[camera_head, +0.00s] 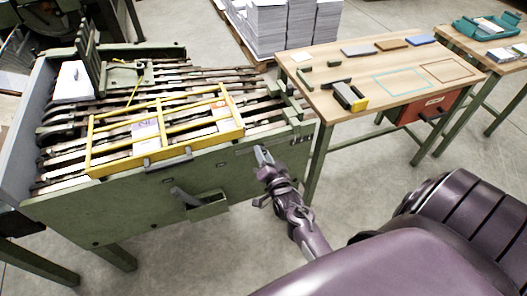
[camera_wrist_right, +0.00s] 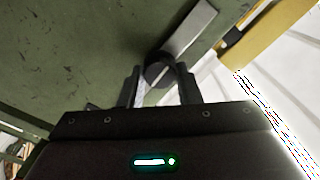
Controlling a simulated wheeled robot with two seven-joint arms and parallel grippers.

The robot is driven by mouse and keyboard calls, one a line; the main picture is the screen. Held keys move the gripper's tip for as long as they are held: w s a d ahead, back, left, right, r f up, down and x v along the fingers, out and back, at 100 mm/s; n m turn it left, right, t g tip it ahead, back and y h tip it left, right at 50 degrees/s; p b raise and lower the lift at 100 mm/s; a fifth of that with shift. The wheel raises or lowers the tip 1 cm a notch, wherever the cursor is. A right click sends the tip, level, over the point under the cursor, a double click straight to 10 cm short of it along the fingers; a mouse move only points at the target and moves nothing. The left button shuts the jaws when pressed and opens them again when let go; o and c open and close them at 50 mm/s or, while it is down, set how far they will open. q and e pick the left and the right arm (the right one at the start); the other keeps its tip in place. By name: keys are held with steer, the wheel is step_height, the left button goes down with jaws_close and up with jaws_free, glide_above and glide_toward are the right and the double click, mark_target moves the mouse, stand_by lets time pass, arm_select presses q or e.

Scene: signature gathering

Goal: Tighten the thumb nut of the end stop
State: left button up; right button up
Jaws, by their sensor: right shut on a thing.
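In the right wrist view, a dark round thumb nut (camera_wrist_right: 159,70) sits against the green panel, at the lower end of a light grey metal bar (camera_wrist_right: 192,28) that appears to belong to the end stop. My right gripper (camera_wrist_right: 160,82) has its two fingers on either side of the nut and is shut on it. In the head view my right gripper (camera_head: 263,153) is at the right part of the green machine's front wall (camera_head: 120,205). The nut is too small or hidden there to make out. My left gripper is not in view.
A yellow frame (camera_head: 91,150) lies over the slatted bed; its edge may be the yellow bar in the wrist view (camera_wrist_right: 290,25). A wooden table (camera_head: 350,65) with small items stands right. Paper stacks (camera_head: 268,25) stand behind.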

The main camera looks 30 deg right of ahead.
steer(key=shift+m, duration=0.4)
steer(key=o, duration=1)
steer(key=shift+c, duration=0.2)
steer(key=p+v, duration=0.3)
steer(key=v, duration=0.4)
steer(key=shift+s+p, duration=0.4)
steer(key=shift+a, duration=0.1)
